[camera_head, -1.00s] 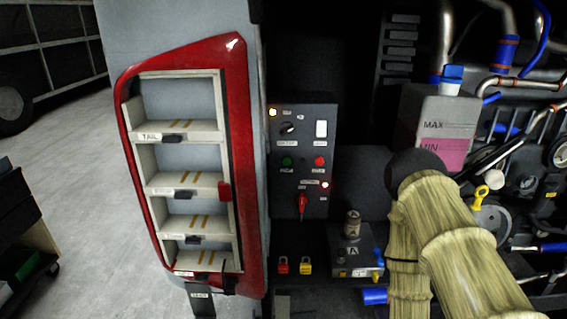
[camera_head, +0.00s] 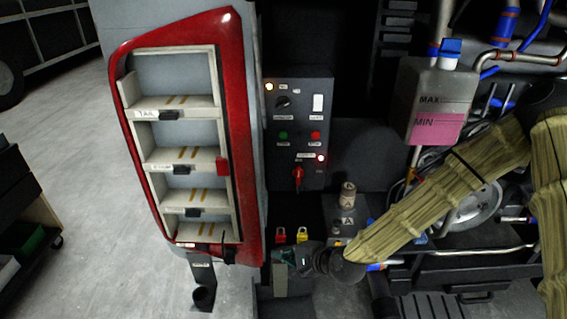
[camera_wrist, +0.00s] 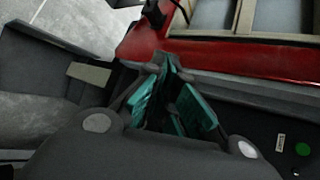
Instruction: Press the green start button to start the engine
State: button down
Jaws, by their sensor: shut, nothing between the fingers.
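The green start button (camera_head: 283,135) sits on the dark control panel (camera_head: 297,180), left of a red button (camera_head: 315,135). In the wrist view a round green button (camera_wrist: 302,149) shows at the lower right edge, beside a small white label. My gripper (camera_head: 284,258) is low in the head view, well below the panel and apart from the button. Its teal-padded fingers (camera_wrist: 168,72) are shut and empty in the wrist view. Nothing of mine covers the button in the head view.
The red-framed light housing (camera_head: 240,110) with open shelves stands left of the panel. Red (camera_head: 280,236) and yellow (camera_head: 302,234) padlocks are close behind my gripper. A pink-filled tank (camera_head: 433,100) and pipes are at the right. Grey floor is open at the left.

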aim_at(283, 139)
jog(key=w+r+m+t+y, duration=0.1)
jog(key=w+r, duration=0.3)
jog(key=r, duration=0.4)
jog(key=w+r+m+t+y, duration=0.1)
jog(key=w+r, duration=0.3)
jog(key=r, duration=0.4)
jog(key=w+r+m+t+y+p, duration=0.1)
jog(key=w+r, duration=0.3)
jog(key=r, duration=0.4)
jog(key=shift+r+m+t, duration=0.3)
jog(key=shift+m+t, duration=0.4)
jog(key=shift+m, duration=0.1)
jog(key=shift+w, duration=0.2)
jog(key=shift+w+b, duration=0.8)
jog(key=shift+w, duration=3.5)
jog(key=shift+w+f+b, duration=0.15)
jog(key=shift+w+b, duration=0.1)
jog(key=shift+b, duration=0.15)
jog(key=shift+w, duration=0.15)
